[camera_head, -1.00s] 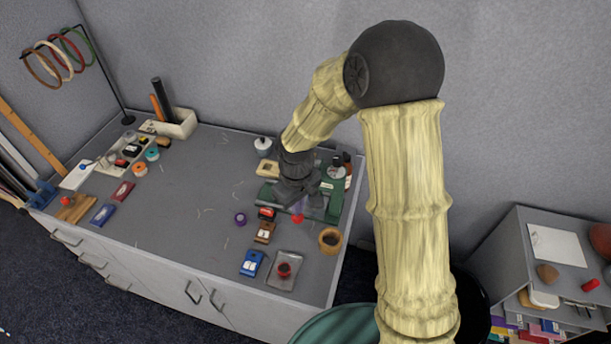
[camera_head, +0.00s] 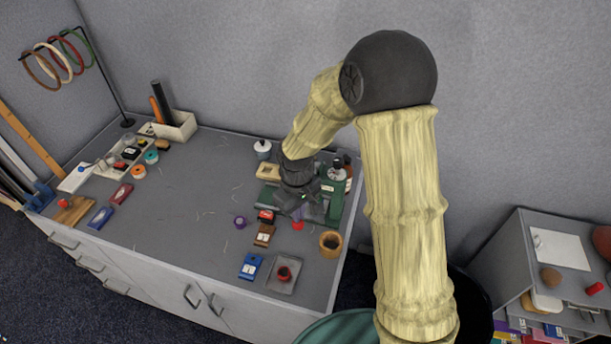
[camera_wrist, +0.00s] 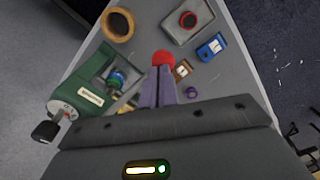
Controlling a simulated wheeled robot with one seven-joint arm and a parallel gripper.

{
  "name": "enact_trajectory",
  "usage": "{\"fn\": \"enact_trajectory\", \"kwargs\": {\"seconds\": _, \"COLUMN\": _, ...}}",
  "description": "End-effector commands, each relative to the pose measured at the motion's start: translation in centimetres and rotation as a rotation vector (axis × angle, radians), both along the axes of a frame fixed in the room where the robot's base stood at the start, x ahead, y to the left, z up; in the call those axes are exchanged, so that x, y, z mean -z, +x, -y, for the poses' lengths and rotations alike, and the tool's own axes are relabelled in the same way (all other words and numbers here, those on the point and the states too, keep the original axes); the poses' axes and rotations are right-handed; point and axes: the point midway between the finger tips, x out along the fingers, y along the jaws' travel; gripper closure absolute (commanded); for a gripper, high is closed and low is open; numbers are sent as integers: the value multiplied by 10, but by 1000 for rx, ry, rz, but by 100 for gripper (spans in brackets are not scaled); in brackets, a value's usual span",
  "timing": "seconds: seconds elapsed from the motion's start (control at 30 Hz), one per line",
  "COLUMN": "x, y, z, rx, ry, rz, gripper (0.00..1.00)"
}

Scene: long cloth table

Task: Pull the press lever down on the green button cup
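A red ball knob (camera_wrist: 162,57), which looks like the lever's end, also shows in the head view (camera_head: 297,225). My gripper (camera_wrist: 160,72) points at the knob with its fingers close together. The fingertips overlap the knob's near edge in the picture; contact is not clear.
A wooden bowl (camera_head: 330,245), a grey tray with a red round piece (camera_head: 284,274), a blue block (camera_head: 250,266) and a brown block (camera_head: 264,236) lie in front of the press. A bottle (camera_head: 337,173) stands behind it.

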Motion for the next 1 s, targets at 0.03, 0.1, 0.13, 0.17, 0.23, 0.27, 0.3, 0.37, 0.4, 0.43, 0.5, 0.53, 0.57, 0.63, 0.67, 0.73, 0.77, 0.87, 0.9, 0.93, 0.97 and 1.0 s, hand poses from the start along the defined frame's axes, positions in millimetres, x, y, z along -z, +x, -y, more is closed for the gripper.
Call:
{"fn": "enact_trajectory", "kwargs": {"seconds": 0.03, "x": -8, "y": 1, "z": 0, "rx": 1, "ry": 1, "rz": 2, "gripper": 100}}
{"fn": "enact_trajectory", "kwargs": {"seconds": 0.1, "x": -13, "y": 2, "z": 1, "rx": 1, "ry": 1, "rz": 3, "gripper": 100}}
{"fn": "enact_trajectory", "kwargs": {"seconds": 0.13, "x": -15, "y": 2, "z": 1, "rx": 1, "ry": 1, "rz": 3, "gripper": 100}}
{"fn": "enact_trajectory", "kwargs": {"seconds": 0.17, "x": -17, "y": 3, "z": 1, "rx": 1, "ry": 1, "rz": 3, "gripper": 100}}
{"fn": "enact_trajectory", "kwargs": {"seconds": 0.23, "x": -22, "y": 3, "z": 1, "rx": 1, "ry": 1, "rz": 2, "gripper": 100}}
{"fn": "enact_trajectory", "kwargs": {"seconds": 0.27, "x": -25, "y": 4, "z": 1, "rx": 1, "ry": 1, "rz": 2, "gripper": 100}}
{"fn": "enact_trajectory", "kwargs": {"seconds": 0.3, "x": -27, "y": 4, "z": 2, "rx": 1, "ry": 1, "rz": 2, "gripper": 100}}
{"fn": "enact_trajectory", "kwargs": {"seconds": 0.37, "x": -32, "y": 4, "z": 2, "rx": 1, "ry": 1, "rz": 2, "gripper": 100}}
{"fn": "enact_trajectory", "kwargs": {"seconds": 0.4, "x": -35, "y": 5, "z": 2, "rx": 1, "ry": 1, "rz": 2, "gripper": 100}}
{"fn": "enact_trajectory", "kwargs": {"seconds": 0.43, "x": -37, "y": 5, "z": 2, "rx": 1, "ry": 1, "rz": 2, "gripper": 100}}
{"fn": "enact_trajectory", "kwargs": {"seconds": 0.5, "x": -41, "y": 5, "z": 2, "rx": 1, "ry": 1, "rz": 2, "gripper": 100}}
{"fn": "enact_trajectory", "kwargs": {"seconds": 0.53, "x": -42, "y": 5, "z": 2, "rx": 1, "ry": 1, "rz": 2, "gripper": 100}}
{"fn": "enact_trajectory", "kwargs": {"seconds": 0.57, "x": -42, "y": 6, "z": 2, "rx": 1, "ry": 0, "rz": 1, "gripper": 100}}
{"fn": "enact_trajectory", "kwargs": {"seconds": 0.63, "x": -42, "y": 6, "z": 2, "rx": 1, "ry": 0, "rz": 1, "gripper": 100}}
{"fn": "enact_trajectory", "kwargs": {"seconds": 0.67, "x": -41, "y": 6, "z": 2, "rx": 1, "ry": 0, "rz": 1, "gripper": 100}}
{"fn": "enact_trajectory", "kwargs": {"seconds": 0.73, "x": -41, "y": 6, "z": 2, "rx": 1, "ry": 0, "rz": 1, "gripper": 100}}
{"fn": "enact_trajectory", "kwargs": {"seconds": 0.77, "x": -41, "y": 6, "z": 2, "rx": 1, "ry": 0, "rz": 1, "gripper": 100}}
{"fn": "enact_trajectory", "kwargs": {"seconds": 0.87, "x": -41, "y": 6, "z": 2, "rx": 1, "ry": 0, "rz": 1, "gripper": 100}}
{"fn": "enact_trajectory", "kwargs": {"seconds": 0.9, "x": -42, "y": 6, "z": 2, "rx": 1, "ry": 1, "rz": 2, "gripper": 100}}
{"fn": "enact_trajectory", "kwargs": {"seconds": 0.93, "x": -43, "y": 6, "z": 2, "rx": 1, "ry": 1, "rz": 2, "gripper": 100}}
{"fn": "enact_trajectory", "kwargs": {"seconds": 0.97, "x": -45, "y": 6, "z": 2, "rx": 1, "ry": 1, "rz": 2, "gripper": 100}}
{"fn": "enact_trajectory", "kwargs": {"seconds": 1.0, "x": -48, "y": 6, "z": 3, "rx": 1, "ry": 1, "rz": 2, "gripper": 100}}
